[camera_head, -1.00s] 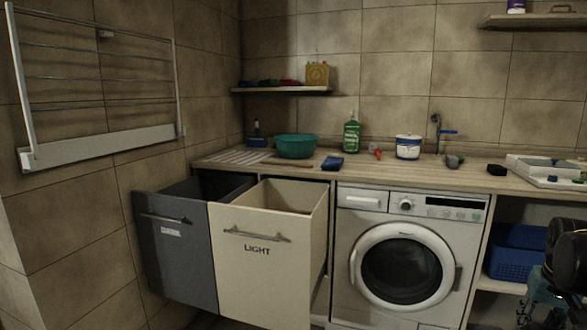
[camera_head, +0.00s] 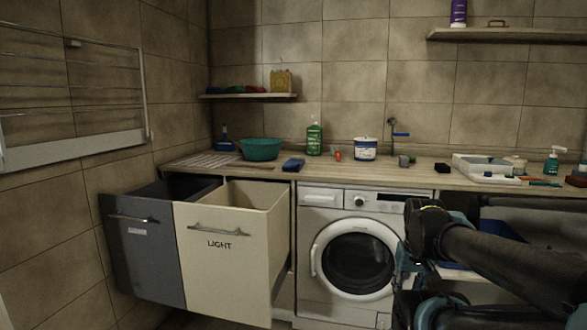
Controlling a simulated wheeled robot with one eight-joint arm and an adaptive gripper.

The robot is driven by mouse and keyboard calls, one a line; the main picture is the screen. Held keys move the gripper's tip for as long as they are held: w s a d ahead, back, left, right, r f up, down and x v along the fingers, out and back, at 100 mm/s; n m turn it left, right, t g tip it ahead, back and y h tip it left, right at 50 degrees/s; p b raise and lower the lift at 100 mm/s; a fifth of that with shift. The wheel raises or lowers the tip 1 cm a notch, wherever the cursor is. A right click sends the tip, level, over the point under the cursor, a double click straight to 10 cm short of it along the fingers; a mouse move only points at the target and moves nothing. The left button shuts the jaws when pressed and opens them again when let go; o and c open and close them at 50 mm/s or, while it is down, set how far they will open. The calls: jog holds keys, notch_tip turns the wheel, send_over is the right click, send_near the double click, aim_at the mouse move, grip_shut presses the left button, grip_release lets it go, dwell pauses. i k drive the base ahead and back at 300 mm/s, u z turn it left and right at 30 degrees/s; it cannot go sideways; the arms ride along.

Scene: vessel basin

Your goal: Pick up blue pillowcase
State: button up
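A small folded blue cloth (camera_head: 293,164), which looks like the blue pillowcase, lies on the wooden counter (camera_head: 335,177) near its front edge, right of the teal basin. It is too small to make out its folds. Black and teal links of my arm reach in from the right, in front of the washing machine and the shelf beside it. I cannot make out my gripper or its fingers in this view. My arm is well to the right of the blue cloth and apart from it.
Two laundry bins, a dark one (camera_head: 145,250) and a cream one marked LIGHT (camera_head: 225,262), are pulled out left of the washing machine (camera_head: 350,262). A teal basin (camera_head: 261,149), green bottle (camera_head: 314,137) and white-blue tub (camera_head: 365,149) stand on the counter. A drying rack (camera_head: 72,150) hangs left.

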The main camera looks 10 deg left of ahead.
aim_at(295, 165)
jog(key=u, duration=0.05)
jog(key=i, duration=1)
jog(key=z, duration=0.05)
